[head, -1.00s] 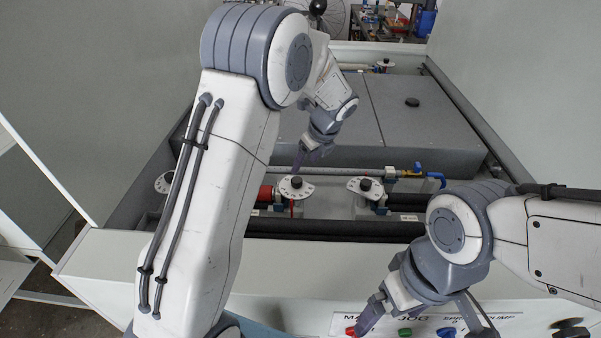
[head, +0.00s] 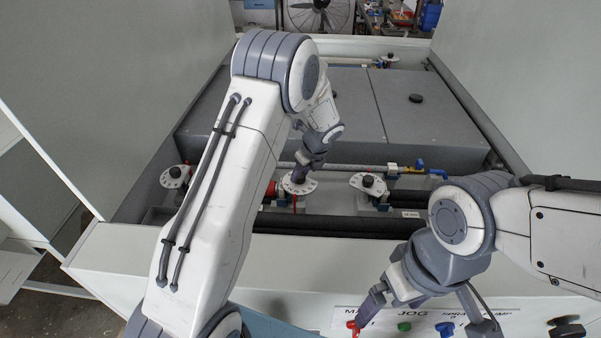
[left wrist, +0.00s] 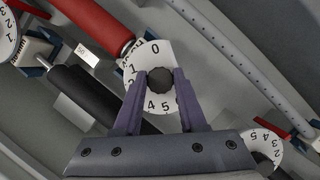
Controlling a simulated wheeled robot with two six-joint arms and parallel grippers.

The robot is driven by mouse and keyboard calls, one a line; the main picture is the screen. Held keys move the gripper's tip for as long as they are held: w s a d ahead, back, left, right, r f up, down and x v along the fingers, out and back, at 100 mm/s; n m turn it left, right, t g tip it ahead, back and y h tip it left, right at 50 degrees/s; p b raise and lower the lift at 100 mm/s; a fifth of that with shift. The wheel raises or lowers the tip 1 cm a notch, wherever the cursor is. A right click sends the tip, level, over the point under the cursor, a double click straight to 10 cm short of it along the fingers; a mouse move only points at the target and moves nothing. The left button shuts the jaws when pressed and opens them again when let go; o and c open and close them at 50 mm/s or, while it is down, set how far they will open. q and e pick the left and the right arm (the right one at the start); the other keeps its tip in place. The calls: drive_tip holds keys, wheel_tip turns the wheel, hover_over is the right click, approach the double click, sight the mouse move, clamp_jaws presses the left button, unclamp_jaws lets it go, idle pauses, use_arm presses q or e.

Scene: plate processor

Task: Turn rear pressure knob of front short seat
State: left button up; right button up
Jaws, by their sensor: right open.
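The front short seat bears round white numbered dials with black knobs. In the head view my left gripper (head: 299,179) reaches down onto the middle dial (head: 308,187) of the front row. In the left wrist view a black knob (left wrist: 160,80) on its white numbered dial (left wrist: 154,54) sits between the two purple fingertips of my left gripper (left wrist: 160,76). No clear gap shows beside the knob, but I cannot tell whether the fingers press it. My right gripper (head: 360,322) is open above the front panel's buttons, away from the dials.
Other dials stand to the right (head: 369,186) and left (head: 176,176) in the head view. A red roller (left wrist: 98,22) and a black roller (left wrist: 85,98) lie close to the left fingers. Red (head: 353,327) and green (head: 404,327) buttons are on the front panel.

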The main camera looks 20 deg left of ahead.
use_arm(q)
clamp_jaws()
drive_tip(key=shift+n, duration=0.3)
drive_tip(key=n+g, duration=0.1)
drive_tip(key=n, duration=0.1)
drive_tip(key=n+p, duration=0.1)
drive_tip(key=n, duration=0.1)
drive_tip(key=shift+w+g+y, duration=0.1)
drive_tip(key=shift+g+y, duration=0.2)
drive_tip(key=shift+g, duration=0.1)
drive_tip(key=n+g, duration=0.1)
drive_tip(key=n, duration=0.2)
drive_tip(key=n+g, duration=0.1)
drive_tip(key=n, duration=0.2)
drive_tip(key=shift+w+n, duration=0.1)
drive_tip(key=shift+n, duration=0.3)
drive_tip(key=n+g+h, duration=0.1)
drive_tip(key=n, duration=0.2)
drive_tip(key=n+g+h, duration=0.1)
drive_tip(key=n, duration=0.2)
drive_tip(key=shift+w, duration=0.1)
drive_tip(key=n+h, duration=0.1)
drive_tip(key=n, duration=0.2)
drive_tip(key=n+h, duration=0.1)
drive_tip(key=n, duration=0.2)
drive_tip(key=shift+a+g+b, duration=0.15)
drive_tip(key=shift+g+b, duration=0.15)
drive_tip(key=shift+g, duration=0.1)
